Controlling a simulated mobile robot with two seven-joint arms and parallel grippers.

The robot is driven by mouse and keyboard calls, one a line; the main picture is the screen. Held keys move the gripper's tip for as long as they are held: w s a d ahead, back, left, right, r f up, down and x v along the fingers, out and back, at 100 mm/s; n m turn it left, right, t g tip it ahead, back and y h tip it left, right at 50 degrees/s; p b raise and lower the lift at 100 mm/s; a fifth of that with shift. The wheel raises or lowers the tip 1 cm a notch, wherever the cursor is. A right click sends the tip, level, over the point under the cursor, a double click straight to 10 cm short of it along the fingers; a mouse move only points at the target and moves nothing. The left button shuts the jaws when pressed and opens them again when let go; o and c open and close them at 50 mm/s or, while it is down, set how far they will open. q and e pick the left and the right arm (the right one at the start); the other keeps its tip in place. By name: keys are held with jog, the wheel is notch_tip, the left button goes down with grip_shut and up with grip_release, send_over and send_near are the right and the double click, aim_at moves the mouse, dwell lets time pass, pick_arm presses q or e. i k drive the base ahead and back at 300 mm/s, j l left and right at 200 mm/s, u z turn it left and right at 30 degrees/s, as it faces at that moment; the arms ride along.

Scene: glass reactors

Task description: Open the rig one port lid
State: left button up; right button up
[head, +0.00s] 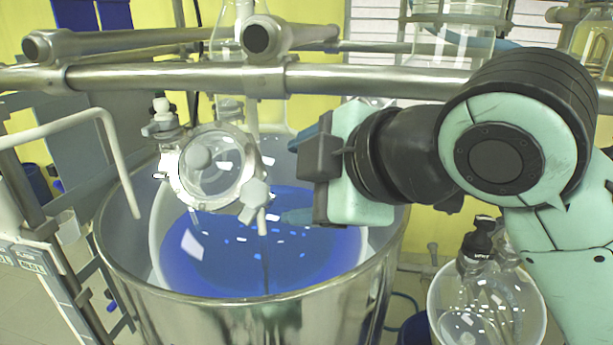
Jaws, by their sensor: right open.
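The port lid (215,168) looks like a round clear glass disc in a pale ring, facing me above the rig's steel vessel (250,318). A pale valve or clamp fitting (256,200) sits at its lower right edge. I cannot tell whether the lid is seated or raised. My right gripper (297,178) comes in from the right with its jaws open and pointing left. It is beside the lid's right edge, apparently empty. The gap between them in depth is unclear. My left gripper is out of view.
Steel rails (380,80) cross above the vessel, close to my right arm. The vessel holds blue liquid (300,250). A white bent rod (122,165) stands at left. A white bucket with bottles (535,322) is at lower right. Glassware (455,45) stands behind.

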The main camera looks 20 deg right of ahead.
aim_at(198, 157)
jog(key=k+l, duration=0.2)
jog(key=k, duration=0.3)
jog(key=k+l, duration=0.2)
jog(key=k, duration=0.3)
